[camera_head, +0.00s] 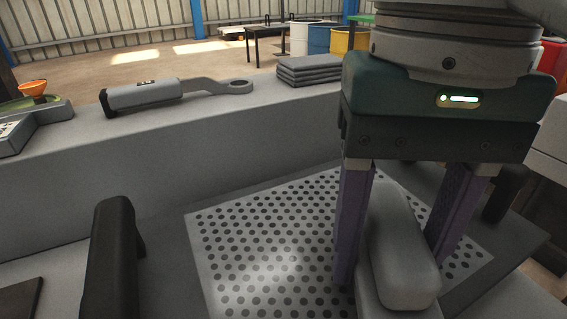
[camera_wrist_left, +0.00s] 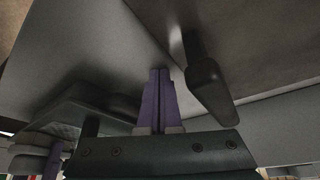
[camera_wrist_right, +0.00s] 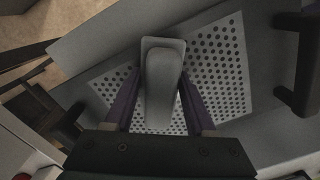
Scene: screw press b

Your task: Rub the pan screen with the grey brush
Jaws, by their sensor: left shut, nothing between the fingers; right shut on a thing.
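The pan screen (camera_head: 265,235) is a pale plate with rows of dark round holes, set in a grey pan. It also shows in the right wrist view (camera_wrist_right: 228,60). The grey brush (camera_head: 400,255) has a rounded grip over a flat base and stands over the right part of the screen. My right gripper (camera_head: 392,262) points down and is shut on the brush's grip, one purple finger on each side. The brush's underside is hidden, so I cannot tell whether it touches the screen. My left gripper (camera_wrist_left: 160,75) is shut and empty beside a black handle (camera_wrist_left: 207,82); it is outside the head view.
Black handles stand at the left (camera_head: 115,255) and right (camera_head: 507,190) of the pan. On the grey ledge behind lie a grey wrench-like tool (camera_head: 170,93) and a stack of folded grey cloths (camera_head: 308,70). An orange funnel (camera_head: 33,88) stands at the far left.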

